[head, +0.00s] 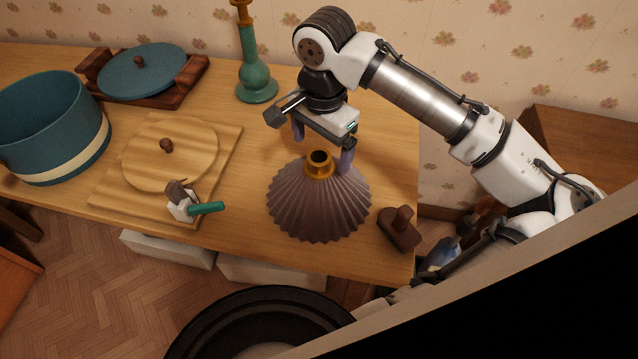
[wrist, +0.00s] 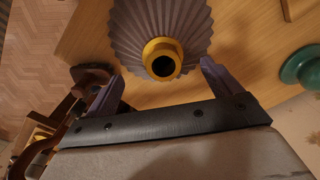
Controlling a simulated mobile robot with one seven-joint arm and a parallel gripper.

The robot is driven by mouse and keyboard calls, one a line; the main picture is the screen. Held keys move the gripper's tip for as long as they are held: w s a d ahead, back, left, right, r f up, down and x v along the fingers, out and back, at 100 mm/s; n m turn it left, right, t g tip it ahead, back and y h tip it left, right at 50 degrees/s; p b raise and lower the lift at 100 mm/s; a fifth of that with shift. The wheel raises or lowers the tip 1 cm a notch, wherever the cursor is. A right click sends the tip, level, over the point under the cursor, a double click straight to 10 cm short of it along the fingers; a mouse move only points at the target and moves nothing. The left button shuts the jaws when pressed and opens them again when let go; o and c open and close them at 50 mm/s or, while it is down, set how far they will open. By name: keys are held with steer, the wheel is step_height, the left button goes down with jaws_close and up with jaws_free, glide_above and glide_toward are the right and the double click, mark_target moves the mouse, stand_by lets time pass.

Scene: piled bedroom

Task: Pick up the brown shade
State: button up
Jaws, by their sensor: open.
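The brown shade (head: 318,208) is a pleated, cone-shaped lampshade standing on the wooden table, wide end down. Its top has a yellow-gold collar (head: 319,164) with a dark hole. In the wrist view the shade (wrist: 160,18) is at the top middle, with its collar (wrist: 162,58) toward me. My gripper (head: 322,150) is above the shade's top, fingers pointing down. In the wrist view my gripper (wrist: 160,78) is open, one finger on each side of the collar, with nothing held. Whether either finger touches the shade, I cannot tell.
A dark brown object with a knob (head: 398,230) sits right of the shade near the table edge. A green lamp base (head: 254,75) stands behind. A small hammer-like tool (head: 190,204) lies on a wooden board (head: 218,165). A blue pot (head: 55,125) stands far left.

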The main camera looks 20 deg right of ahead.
step_height(320, 180, down, 5)
steer(key=b, duration=0.4)
steer(key=shift+w+a+r, duration=0.1)
steer(key=shift+w+r, duration=0.05)
steer(key=shift+r, duration=0.05)
steer(key=shift+r, duration=0.1)
steer(key=c, duration=1.4)
